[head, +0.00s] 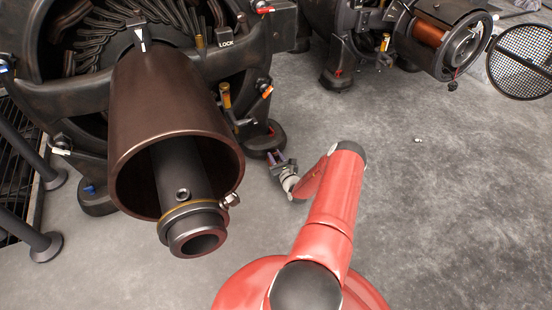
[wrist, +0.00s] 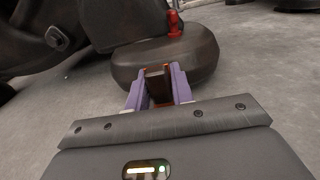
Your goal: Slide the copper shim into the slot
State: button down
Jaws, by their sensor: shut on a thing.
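My gripper (wrist: 157,92) shows in the wrist view with two purple fingers shut on the copper shim (wrist: 159,87), a small brown piece with orange by its edges. The rounded dark machine foot (wrist: 195,50) is straight beyond the fingertips; I cannot tell whether the shim touches it. In the head view my gripper (head: 276,158) is low, just in front of the same foot (head: 258,137), at the right of the large dynamo (head: 175,120). The shim is too small to make out there. I cannot make out the slot in either view.
The dynamo's big brown cylinder and shaft (head: 195,240) jut forward left of my arm. A red peg (wrist: 173,22) stands on the foot. Another dynamo (head: 435,35) and a round mesh guard (head: 520,60) are at the back right. The grey floor on the right is mostly clear.

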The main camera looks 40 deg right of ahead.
jog(key=shift+x, duration=1)
jog(key=c, duration=1.1)
grip_release()
jog(key=shift+s, duration=0.1)
jog(key=shift+c, duration=0.2)
jog(key=shift+s, duration=0.1)
jog(key=p+v, duration=0.1)
jog(key=v, duration=0.6)
jog(key=shift+s+a+p, duration=0.1)
jog(key=shift+s+p, duration=0.15)
jog(key=shift+p, duration=0.15)
